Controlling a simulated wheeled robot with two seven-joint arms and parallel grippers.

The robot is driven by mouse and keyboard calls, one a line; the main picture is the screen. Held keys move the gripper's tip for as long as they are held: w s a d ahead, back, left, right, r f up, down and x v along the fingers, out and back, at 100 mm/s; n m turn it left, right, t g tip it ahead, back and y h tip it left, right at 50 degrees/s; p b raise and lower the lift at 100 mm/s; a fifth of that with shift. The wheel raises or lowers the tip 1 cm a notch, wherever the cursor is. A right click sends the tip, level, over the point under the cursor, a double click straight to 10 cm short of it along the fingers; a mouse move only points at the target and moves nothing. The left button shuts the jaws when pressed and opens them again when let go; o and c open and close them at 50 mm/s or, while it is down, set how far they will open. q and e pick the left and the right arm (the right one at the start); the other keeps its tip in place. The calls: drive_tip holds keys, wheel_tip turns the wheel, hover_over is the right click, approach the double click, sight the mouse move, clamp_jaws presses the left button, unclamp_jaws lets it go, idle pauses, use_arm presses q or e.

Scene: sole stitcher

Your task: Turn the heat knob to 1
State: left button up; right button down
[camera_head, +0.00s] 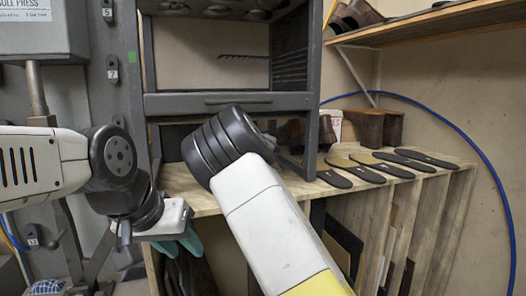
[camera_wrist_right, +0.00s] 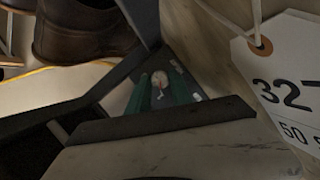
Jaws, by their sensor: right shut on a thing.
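A small pale round knob or dial (camera_wrist_right: 158,80) with a red mark shows in the right wrist view, on a dark grey panel. The green fingers of my right gripper (camera_wrist_right: 159,94) stand on both sides of it and are shut on it. I cannot read any numbers around it. In the head view my right gripper is hidden behind my own dark wrist, in front of the grey rack cabinet (camera_head: 235,103). My left gripper (camera_head: 181,246) hangs at the lower left of the head view, its two teal fingers apart and empty, away from the cabinet.
A wooden bench (camera_head: 186,190) carries several dark soles (camera_head: 403,163) to the right of the cabinet. A wooden shelf (camera_head: 440,25) juts from the wall above. In the right wrist view a white tag (camera_wrist_right: 290,84) hangs close by and a brown shoe (camera_wrist_right: 82,32) is near.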

idle(0.4)
drive_tip(key=c, duration=1.2)
unclamp_jaws()
drive_tip(key=shift+o, duration=0.2)
drive_tip(key=shift+v, duration=3.85)
